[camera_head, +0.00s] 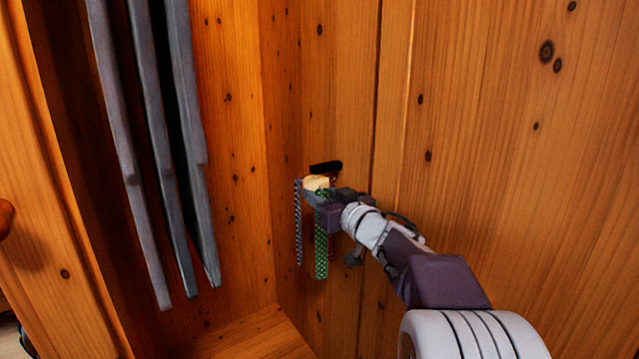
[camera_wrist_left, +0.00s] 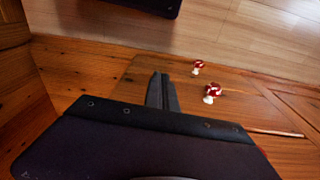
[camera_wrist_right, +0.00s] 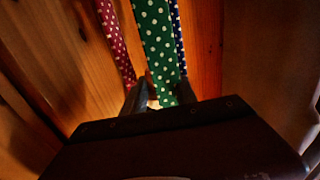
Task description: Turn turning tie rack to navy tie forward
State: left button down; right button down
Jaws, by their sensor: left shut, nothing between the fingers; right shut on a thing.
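The turning tie rack (camera_head: 316,184) is a small pale wooden piece on the back wall of the wardrobe. My right gripper (camera_head: 318,196) is at it, shut on its pale part, which shows between the fingers in the right wrist view (camera_wrist_right: 152,103). The navy dotted tie (camera_head: 298,222) hangs at the rack's left; in the right wrist view it is partly behind the green tie. The green dotted tie (camera_head: 321,246) hangs in front, close to my fingers. A red dotted tie (camera_wrist_right: 115,42) hangs apart from them. My left gripper (camera_wrist_left: 161,76) is shut and empty, away from the rack.
Several long grey hanging garments (camera_head: 170,170) stand left of the rack. A dark bar (camera_head: 326,167) is just above the rack. Wooden walls surround it, with a wooden ledge (camera_head: 255,340) below. Two red-and-white mushroom-shaped things (camera_wrist_left: 212,92) show near my left gripper.

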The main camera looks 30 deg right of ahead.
jog(key=shift+f, duration=0.15)
jog(key=c, duration=1)
grip_release()
jog(key=shift+o, duration=0.2)
jog(key=shift+s, duration=0.15)
jog(key=s+p, duration=0.2)
jog(key=s, duration=0.6)
jog(key=shift+s, duration=0.4)
jog(key=shift+w, duration=0.1)
